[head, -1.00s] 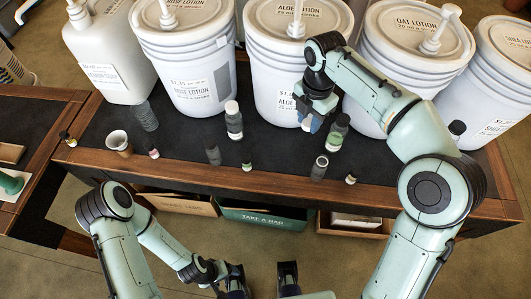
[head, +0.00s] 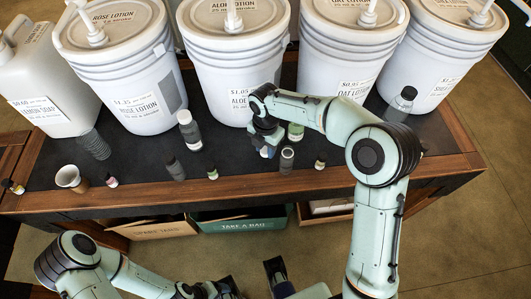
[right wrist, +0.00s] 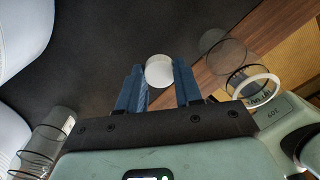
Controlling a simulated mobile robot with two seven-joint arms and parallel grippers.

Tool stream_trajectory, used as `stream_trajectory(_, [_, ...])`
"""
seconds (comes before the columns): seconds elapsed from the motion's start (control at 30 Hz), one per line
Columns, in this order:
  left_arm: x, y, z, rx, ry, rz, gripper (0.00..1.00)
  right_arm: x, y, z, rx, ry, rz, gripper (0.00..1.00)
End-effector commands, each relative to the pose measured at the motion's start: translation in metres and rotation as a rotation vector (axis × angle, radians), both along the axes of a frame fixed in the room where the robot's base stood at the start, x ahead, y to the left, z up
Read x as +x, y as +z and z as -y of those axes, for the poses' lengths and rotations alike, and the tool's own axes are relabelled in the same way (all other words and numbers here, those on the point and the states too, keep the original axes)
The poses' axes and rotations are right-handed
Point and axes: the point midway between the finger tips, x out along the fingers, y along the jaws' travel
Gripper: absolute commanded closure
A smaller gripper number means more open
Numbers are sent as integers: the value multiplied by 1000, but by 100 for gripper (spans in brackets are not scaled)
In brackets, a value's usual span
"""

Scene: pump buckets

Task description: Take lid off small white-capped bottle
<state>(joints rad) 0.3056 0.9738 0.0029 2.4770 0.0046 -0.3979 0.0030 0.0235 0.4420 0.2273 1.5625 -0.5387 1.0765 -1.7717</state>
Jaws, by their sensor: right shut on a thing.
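My right gripper (head: 267,150) is over the front part of the table. In the right wrist view its blue fingers close around a round white cap (right wrist: 159,70), seen from above. The fingers and wrist hide whatever is below the cap, so I cannot tell whether a bottle is attached. Another white-capped grey bottle (head: 189,131) stands apart to the left. My left arm comes in at the bottom left; its gripper is partly cut off by the bottom edge, and its opening is unclear.
Several small bottles line the table front (head: 250,187). Large white pump buckets (head: 235,75) fill the back. Below is a box marked "take a bag" (head: 240,224).

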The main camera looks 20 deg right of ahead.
Motion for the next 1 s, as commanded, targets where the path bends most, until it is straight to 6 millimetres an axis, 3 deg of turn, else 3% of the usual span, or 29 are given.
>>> stream_trajectory(0.1, [1,-4,0,1,2,5,24,-1,-24,0,0,-1,-4,100])
stream_trajectory(0.2, [2,-4,0,2,1,8,24,-1,-33,0,1,-1,-3,100])
stream_trajectory(0.63, [2,-5,0,1,2,9,24,0,-38,0,0,-1,0,100])
stream_trajectory(0.67, [2,-5,0,1,2,9,24,0,-37,0,0,-1,0,56])
stream_trajectory(0.7, [2,-5,0,1,2,9,24,0,-37,0,0,-1,0,43])
stream_trajectory(1.0, [2,-5,0,1,2,9,24,0,-36,0,0,-1,0,40])
